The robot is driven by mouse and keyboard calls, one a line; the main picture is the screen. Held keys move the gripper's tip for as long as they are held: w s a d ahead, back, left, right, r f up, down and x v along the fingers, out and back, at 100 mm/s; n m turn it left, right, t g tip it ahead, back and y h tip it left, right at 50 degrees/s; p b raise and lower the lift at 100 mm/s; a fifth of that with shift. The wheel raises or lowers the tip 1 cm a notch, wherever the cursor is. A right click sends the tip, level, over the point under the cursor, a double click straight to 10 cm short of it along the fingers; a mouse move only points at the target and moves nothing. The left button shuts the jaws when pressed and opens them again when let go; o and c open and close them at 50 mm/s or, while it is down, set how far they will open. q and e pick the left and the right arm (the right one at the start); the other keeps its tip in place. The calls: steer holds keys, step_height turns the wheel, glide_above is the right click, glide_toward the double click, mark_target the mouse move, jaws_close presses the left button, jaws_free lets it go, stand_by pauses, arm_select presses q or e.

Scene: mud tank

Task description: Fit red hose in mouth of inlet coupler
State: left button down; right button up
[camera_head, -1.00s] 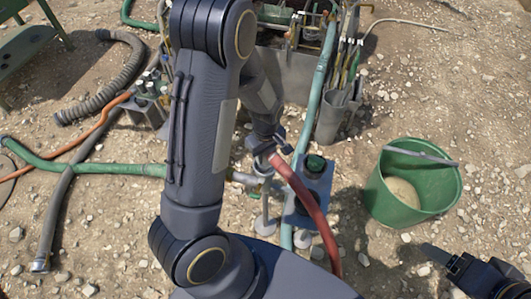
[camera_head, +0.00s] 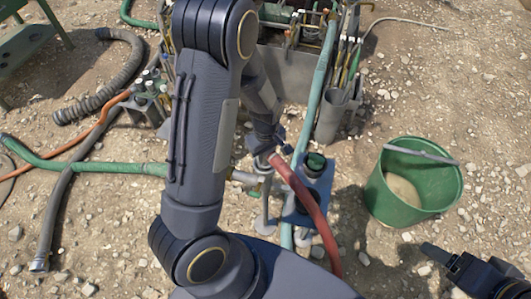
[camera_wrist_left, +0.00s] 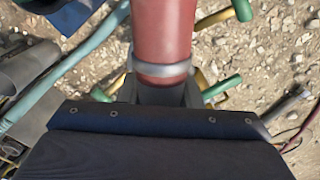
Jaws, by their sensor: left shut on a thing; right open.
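The red hose (camera_head: 308,199) curves from my left gripper (camera_head: 268,147) down toward the bottom of the head view. My left gripper is shut on the hose near its end. In the left wrist view the hose (camera_wrist_left: 163,25) has a pale metal band (camera_wrist_left: 163,69) just beyond my left gripper (camera_wrist_left: 160,93). A grey pipe fitting (camera_head: 244,178), which looks like the inlet coupler, stands just below-left of the hose end. Its mouth is hidden, and I cannot tell whether the hose touches it. My right gripper (camera_head: 432,254) is open and empty at the lower right.
A green bucket (camera_head: 378,199) stands at the right. A blue stand with a dark-capped container (camera_head: 315,165) is beside the hose. A green hose (camera_head: 100,167) runs in from the left. Pale green pipe (camera_head: 320,85) and machinery lie behind. Stony ground is clear at far right.

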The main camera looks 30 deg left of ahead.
arm_select(q)
steer(key=shift+f+b, duration=0.35)
steer(key=shift+f, duration=0.1)
steer(key=c, duration=1)
jaws_free()
steer(key=shift+o, duration=0.2)
steer(key=shift+r+p, duration=0.75)
steer(key=shift+r, duration=3.15)
